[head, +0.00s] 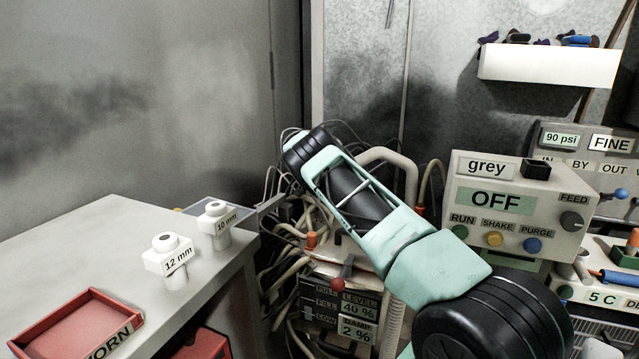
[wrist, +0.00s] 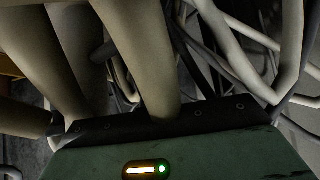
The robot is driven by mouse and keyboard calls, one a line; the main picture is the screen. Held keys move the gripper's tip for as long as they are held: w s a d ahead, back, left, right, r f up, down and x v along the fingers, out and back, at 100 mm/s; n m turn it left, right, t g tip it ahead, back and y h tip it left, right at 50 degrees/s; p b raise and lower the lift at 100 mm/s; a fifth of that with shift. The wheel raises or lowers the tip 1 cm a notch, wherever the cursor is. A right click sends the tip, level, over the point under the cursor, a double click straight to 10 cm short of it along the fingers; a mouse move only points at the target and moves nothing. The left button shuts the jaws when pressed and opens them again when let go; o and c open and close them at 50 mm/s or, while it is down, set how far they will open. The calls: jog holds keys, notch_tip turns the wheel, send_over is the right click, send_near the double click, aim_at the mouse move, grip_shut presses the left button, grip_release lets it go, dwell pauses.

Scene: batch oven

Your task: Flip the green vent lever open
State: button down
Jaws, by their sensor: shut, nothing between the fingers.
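I cannot make out the green vent lever in either view. In the wrist view, the dark green housing of my gripper (wrist: 225,155) with its black front edge fills the bottom. A lit strip and a green light show on it. The fingers themselves do not stand out there. Thick beige hoses (wrist: 140,45) run close in front of the housing; I cannot tell whether they touch it. In the head view, my mint and black arm reaches up and left across the middle, and its gripper end is hidden.
Grey hoses and cables (head: 285,240) crowd behind my arm. A level and damp panel (head: 340,308) is below it. The grey controller (head: 520,205) reading OFF stands right. The left bench (head: 95,235) holds a 12 mm block (head: 168,262), a 10 mm block (head: 215,222) and a red tray (head: 62,318).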

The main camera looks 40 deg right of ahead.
jog(key=shift+s+a+f, duration=0.2)
jog(key=shift+s+a, duration=0.15)
jog(key=shift+a, duration=0.3)
jog(key=shift+s+a+f, duration=0.2)
jog(key=shift+s+a, duration=0.1)
jog(key=shift+a, duration=0.35)
jog(key=shift+s, duration=0.1)
